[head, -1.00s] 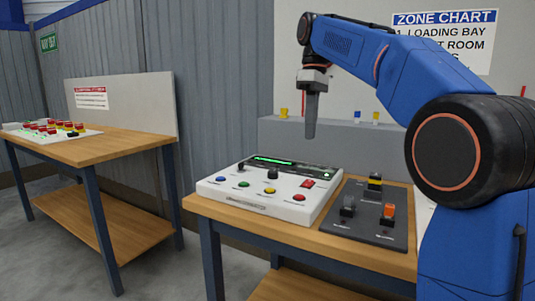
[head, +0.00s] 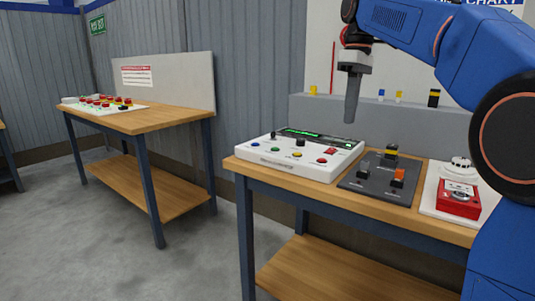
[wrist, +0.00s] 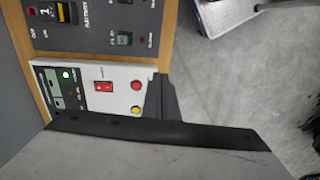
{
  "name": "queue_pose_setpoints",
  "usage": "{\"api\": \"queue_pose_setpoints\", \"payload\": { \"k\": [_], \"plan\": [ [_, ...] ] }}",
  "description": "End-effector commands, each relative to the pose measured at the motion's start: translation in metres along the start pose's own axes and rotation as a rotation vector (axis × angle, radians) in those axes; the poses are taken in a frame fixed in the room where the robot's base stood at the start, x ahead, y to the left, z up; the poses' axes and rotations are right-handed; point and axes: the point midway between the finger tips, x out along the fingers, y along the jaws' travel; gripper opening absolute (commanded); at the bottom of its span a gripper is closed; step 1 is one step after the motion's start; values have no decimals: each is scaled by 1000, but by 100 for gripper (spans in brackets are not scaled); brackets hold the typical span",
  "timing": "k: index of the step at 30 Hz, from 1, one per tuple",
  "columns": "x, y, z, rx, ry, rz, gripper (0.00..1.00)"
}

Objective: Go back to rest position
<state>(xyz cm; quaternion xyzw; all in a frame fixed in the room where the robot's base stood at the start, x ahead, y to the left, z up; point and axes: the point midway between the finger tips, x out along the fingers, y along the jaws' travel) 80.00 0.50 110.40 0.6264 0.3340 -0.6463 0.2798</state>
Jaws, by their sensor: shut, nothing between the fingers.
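My gripper (head: 350,118) hangs pointing down above the right part of the white control panel, shut and empty, clear of the surface. The white panel (head: 272,157) has a lit green display, black knobs, a red switch and several coloured buttons. In the wrist view my gripper (wrist: 165,85) covers part of the white panel (wrist: 112,75), whose red switch (wrist: 104,86) and red and yellow buttons show. My blue arm reaches in from the right in the head view.
The dark grey panel (head: 375,188) with an orange switch and the white plate with a red box (head: 459,198) share the wooden table (head: 310,187). A grey ledge (head: 410,125) stands behind. Another table (head: 135,121) is at the left, with open floor (head: 110,225) in front.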

Motion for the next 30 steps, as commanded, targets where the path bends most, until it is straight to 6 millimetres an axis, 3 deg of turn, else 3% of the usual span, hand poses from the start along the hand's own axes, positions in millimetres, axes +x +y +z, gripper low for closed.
{"api": "queue_pose_setpoints", "payload": {
  "k": [14,23,30],
  "plan": [
    [30,-26,43,149,53,57,0],
    [88,-61,100,339,129,123,0],
    [150,-91,146,492,199,173,0]
  ]
}}
